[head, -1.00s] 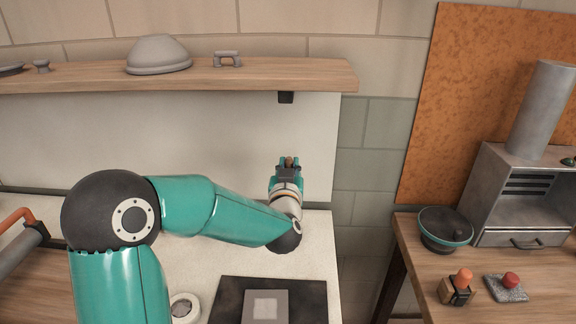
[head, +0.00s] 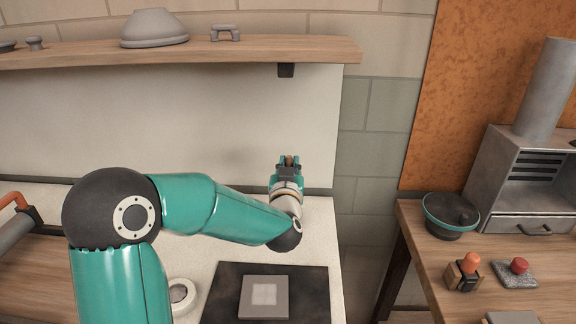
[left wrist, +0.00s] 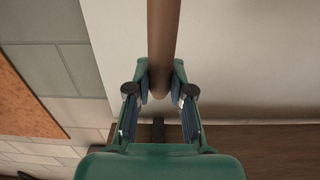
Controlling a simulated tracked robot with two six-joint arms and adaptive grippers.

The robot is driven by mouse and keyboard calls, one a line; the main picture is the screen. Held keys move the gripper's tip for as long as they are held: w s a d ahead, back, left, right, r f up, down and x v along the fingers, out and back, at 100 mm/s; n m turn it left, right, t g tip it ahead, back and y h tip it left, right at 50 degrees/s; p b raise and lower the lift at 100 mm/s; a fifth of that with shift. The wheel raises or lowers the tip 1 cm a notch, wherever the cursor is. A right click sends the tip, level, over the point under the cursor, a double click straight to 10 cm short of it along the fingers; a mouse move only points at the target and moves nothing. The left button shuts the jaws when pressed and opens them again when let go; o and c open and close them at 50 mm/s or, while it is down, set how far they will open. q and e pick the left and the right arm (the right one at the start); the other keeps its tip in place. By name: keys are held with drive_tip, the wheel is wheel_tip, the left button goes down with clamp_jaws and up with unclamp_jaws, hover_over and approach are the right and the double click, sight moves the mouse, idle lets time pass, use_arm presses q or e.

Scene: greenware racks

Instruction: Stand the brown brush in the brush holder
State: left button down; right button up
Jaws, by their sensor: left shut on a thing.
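My left gripper (head: 288,166) is held out over the back part of the pale counter, in front of the white wall panel. It is shut on the brown brush, and only a small brown bit of the brush (head: 289,160) shows between the fingers. In the left wrist view, the brush's smooth brown handle (left wrist: 163,40) runs from the top edge down between the fingertips (left wrist: 160,92). The brush's other end is out of view. I cannot pick out the brush holder for certain. My right gripper is not in view.
A dark mat (head: 221,297) with a grey square block (head: 264,297) and a white ring (head: 181,292) lie on the counter. A wooden shelf (head: 280,50) hangs above. Right of a gap, a wooden table (head: 432,262) bears a dark bowl (head: 450,214) and a metal kiln-like box (head: 515,205).

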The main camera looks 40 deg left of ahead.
use_arm(q)
drive_tip(key=c, duration=1)
unclamp_jaws()
drive_tip(key=shift+o, duration=0.2)
drive_tip(key=v, duration=1.2)
drive_tip(key=shift+s+f, duration=0.1)
